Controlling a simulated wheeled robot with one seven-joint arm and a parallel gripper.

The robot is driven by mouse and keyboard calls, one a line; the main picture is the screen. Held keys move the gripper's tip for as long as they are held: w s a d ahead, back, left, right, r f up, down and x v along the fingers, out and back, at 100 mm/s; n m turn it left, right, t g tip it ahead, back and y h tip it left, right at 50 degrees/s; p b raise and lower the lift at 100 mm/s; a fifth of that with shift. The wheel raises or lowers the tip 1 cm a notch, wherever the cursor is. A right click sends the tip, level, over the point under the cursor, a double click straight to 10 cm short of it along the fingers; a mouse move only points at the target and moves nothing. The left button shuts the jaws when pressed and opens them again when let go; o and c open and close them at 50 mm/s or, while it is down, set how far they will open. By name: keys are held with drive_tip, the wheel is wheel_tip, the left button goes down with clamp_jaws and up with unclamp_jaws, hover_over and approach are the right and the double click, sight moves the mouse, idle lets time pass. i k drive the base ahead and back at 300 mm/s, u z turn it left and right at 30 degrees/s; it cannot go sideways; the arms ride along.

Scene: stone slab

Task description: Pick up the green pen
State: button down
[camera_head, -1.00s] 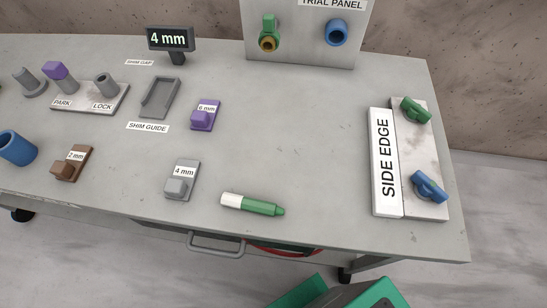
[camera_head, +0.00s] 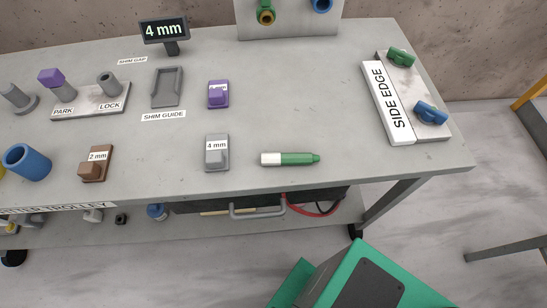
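The green pen (camera_head: 298,159) lies flat near the front edge of the grey table, in the middle of the head view. It has a white section at its left end and a green body that narrows to a tip on the right. Nothing touches it. My gripper is not in view. A green and dark grey part, probably of my own body, shows at the bottom, below and in front of the table edge.
The grey 4 mm shim block (camera_head: 217,153) stands just left of the pen. The purple block (camera_head: 218,94) and shim guide (camera_head: 167,87) are farther back. The SIDE EDGE plate (camera_head: 388,103) is at the right. The tabletop (camera_head: 300,90) behind the pen is clear. A drawer handle (camera_head: 257,211) shows below the front edge.

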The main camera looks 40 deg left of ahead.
sight(268, 158)
drive_tip(key=u, duration=2.7)
drive_tip(key=k, duration=0.95)
drive_tip(key=z, duration=0.75)
drive_tip(key=i, duration=1)
